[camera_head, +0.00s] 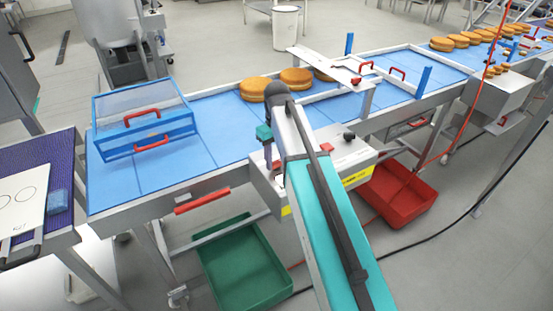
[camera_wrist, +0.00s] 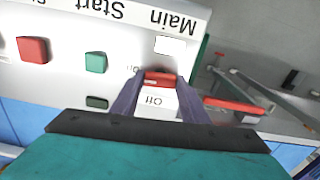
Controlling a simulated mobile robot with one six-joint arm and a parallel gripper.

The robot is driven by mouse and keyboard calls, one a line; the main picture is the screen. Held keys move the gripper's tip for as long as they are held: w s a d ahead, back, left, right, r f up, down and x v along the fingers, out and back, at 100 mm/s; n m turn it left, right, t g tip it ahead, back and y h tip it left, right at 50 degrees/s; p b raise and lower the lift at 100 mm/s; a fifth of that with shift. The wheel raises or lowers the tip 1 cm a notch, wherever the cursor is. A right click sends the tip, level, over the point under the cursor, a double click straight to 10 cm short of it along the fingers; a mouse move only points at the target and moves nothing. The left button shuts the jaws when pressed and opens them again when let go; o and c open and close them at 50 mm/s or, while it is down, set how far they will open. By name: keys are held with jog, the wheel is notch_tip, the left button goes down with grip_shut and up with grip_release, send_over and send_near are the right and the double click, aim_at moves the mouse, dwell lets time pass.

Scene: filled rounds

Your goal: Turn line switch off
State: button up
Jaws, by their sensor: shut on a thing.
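The line switch (camera_wrist: 160,78), a small red piece beneath the "Main" lettering, is on the grey-white control box (camera_wrist: 60,75) in the wrist view. A white label reading "Off" (camera_wrist: 157,101), upside down in the picture, sits just by it. My gripper (camera_wrist: 158,76) is shut on the switch, with one dark finger on each side. The fingers partly hide the box face around it. In the head view the control box (camera_head: 348,157) is mounted on the conveyor's near side. My arm hides part of it, and the switch cannot be made out there.
A red button (camera_wrist: 33,50) and a green button (camera_wrist: 96,62) sit beside the switch. The blue conveyor (camera_head: 215,118) carries several round cakes (camera_head: 296,77). A green crate (camera_head: 245,265) and a red crate (camera_head: 398,193) stand on the floor below.

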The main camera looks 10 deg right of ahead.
jog(key=n, duration=0.4)
jog(key=shift+n, duration=0.3)
jog(key=n, duration=0.8)
jog(key=shift+n, duration=2.3)
jog(key=o, duration=1.1)
jog(key=shift+c, duration=0.2)
